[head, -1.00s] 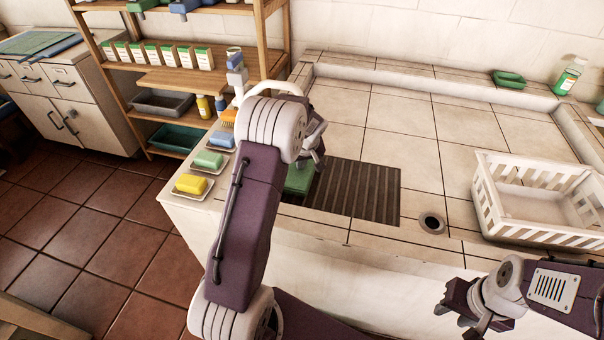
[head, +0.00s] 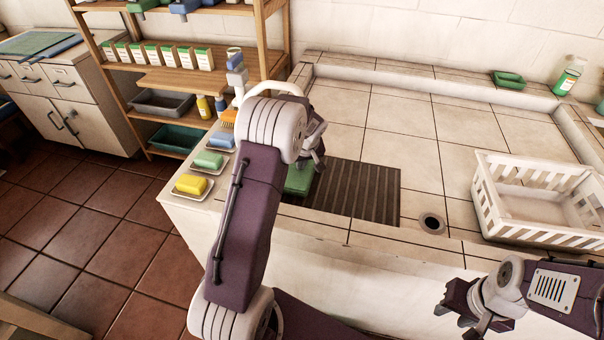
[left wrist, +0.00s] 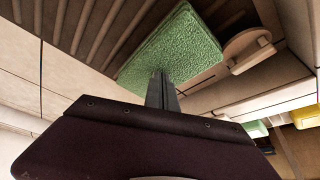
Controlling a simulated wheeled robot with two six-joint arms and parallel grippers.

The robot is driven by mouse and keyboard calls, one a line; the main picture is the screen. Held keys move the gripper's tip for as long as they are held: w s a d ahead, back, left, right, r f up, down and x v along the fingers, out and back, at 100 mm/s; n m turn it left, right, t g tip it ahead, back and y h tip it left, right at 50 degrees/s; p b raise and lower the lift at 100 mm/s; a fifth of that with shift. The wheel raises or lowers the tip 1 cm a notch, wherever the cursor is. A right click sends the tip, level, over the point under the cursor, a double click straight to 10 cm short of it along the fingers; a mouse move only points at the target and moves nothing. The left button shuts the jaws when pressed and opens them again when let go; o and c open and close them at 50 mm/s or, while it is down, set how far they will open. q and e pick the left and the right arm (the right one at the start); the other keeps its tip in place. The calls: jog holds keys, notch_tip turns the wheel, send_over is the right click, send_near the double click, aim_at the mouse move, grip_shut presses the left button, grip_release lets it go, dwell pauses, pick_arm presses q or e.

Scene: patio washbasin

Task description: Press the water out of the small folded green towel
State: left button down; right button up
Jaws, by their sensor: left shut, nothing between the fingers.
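The small folded green towel (head: 299,183) lies flat at the left end of the dark ribbed drain panel, partly hidden behind my left arm. In the left wrist view the towel (left wrist: 172,50) shows a rough green surface. My left gripper (head: 317,166) is over the towel, pointing down. In the left wrist view its fingers (left wrist: 161,75) are shut together with nothing between them, and their tips meet the towel's surface; whether they press into it is hard to tell. My right gripper (head: 447,309) hangs at the lower right, away from the towel; its jaw opening is unclear.
The ribbed panel (head: 362,192) is set in the tiled counter, with a round drain hole (head: 432,223) to its right. A white slatted basket (head: 535,237) stands farther right. Soap dishes with yellow soap (head: 191,184) and green soap (head: 209,160) line the left edge.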

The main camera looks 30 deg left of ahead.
aim_at(301, 171)
pick_arm(q)
jog(key=shift+s+d+f, duration=0.1)
jog(key=shift+s+f, duration=0.15)
jog(key=shift+f, duration=0.1)
notch_tip(301, 171, up, 8)
jog(key=p, duration=0.6)
jog(key=shift+w+r, duration=0.2)
jog(key=shift+w, duration=0.05)
jog(key=s+d+r+m+g+h+p, duration=0.1)
jog(key=s+d+m, duration=0.3)
jog(key=s+d, duration=0.3)
jog(key=s+d+r+m+g+h+p, duration=0.1)
jog(key=s+d+m, duration=0.3)
jog(key=s, duration=1.4)
jog(key=d+r+h+p, duration=0.1)
jog(key=d, duration=0.3)
jog(key=shift+m, duration=0.3)
jog(key=shift+s, duration=0.1)
